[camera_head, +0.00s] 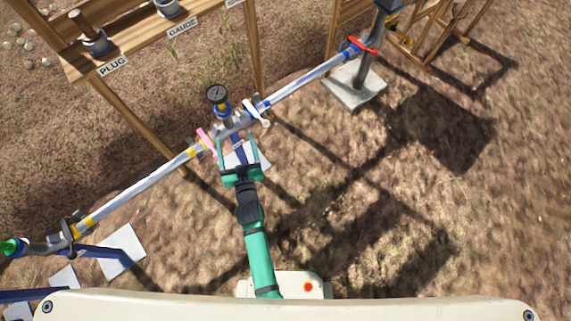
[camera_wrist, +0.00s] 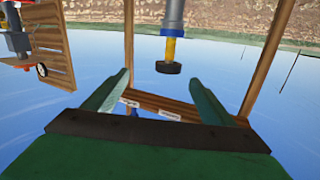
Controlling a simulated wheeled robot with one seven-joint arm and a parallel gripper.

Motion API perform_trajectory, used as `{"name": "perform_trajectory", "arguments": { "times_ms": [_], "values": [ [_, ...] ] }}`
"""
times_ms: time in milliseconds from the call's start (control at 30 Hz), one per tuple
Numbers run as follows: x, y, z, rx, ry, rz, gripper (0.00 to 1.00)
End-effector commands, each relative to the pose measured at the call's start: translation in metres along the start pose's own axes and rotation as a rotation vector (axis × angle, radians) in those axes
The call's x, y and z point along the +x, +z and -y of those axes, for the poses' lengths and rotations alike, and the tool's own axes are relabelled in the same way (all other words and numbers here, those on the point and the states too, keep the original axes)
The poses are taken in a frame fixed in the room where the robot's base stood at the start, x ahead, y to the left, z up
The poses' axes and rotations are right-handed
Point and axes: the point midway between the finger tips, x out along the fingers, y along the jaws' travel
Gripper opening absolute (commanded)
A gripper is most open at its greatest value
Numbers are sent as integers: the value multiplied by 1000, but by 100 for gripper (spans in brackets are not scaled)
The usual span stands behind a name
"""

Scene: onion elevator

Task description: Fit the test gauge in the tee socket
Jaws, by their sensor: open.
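The test gauge (camera_head: 217,94), with a round dark dial and a yellow stem, stands upright over the blue-collared socket of the tee (camera_head: 230,126) in the pipe. How deep its stem sits cannot be told. In the wrist view, which is upside down, the gauge (camera_wrist: 169,68) shows as a black disc on a yellow stem below a blue collar (camera_wrist: 174,27). My green gripper (camera_head: 238,142) is open and empty, just on the near side of the tee. In the wrist view, its two fingers (camera_wrist: 158,97) are wide apart, and the gauge is beyond their tips, not between them.
A pink lever (camera_head: 206,142) and a white lever (camera_head: 259,112) flank the tee. A red lever (camera_head: 362,46) is at the pipe's upper right. A wooden shelf (camera_head: 135,52) behind bears PLUG and GAUGE labels. Open ground (camera_head: 420,220) lies right of my arm.

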Motion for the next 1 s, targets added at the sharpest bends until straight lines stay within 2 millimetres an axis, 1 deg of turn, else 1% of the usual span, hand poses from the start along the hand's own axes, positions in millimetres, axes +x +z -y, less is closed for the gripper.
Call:
{"name": "perform_trajectory", "arguments": {
  "times_ms": [33, 67, 100, 167, 200, 267, 300, 367, 400, 467, 500, 567, 600, 700, 800, 900, 1000],
  "values": [
    [-25, 2, -7, 10, 22, 11, 77],
    [-38, 3, -11, 15, 34, 16, 77],
    [-55, 2, -16, 19, 50, 23, 77],
    [-81, 1, -23, 27, 73, 33, 77],
    [-98, -1, -26, 31, 86, 40, 77],
    [-123, -4, -32, 33, 105, 51, 77],
    [-140, -7, -35, 34, 118, 58, 77],
    [-164, -14, -40, 37, 136, 68, 77],
    [-180, -18, -43, 36, 148, 75, 77],
    [-204, -26, -48, 33, 166, 87, 77],
    [-219, -33, -51, 32, 178, 94, 77],
    [-241, -42, -56, 29, 196, 106, 77],
    [-255, -50, -59, 25, 207, 114, 77],
    [-288, -70, -66, 15, 234, 133, 77],
    [-316, -92, -71, 2, 257, 151, 77],
    [-335, -111, -75, -9, 273, 164, 77],
    [-347, -124, -76, -17, 283, 175, 77]
  ]
}}
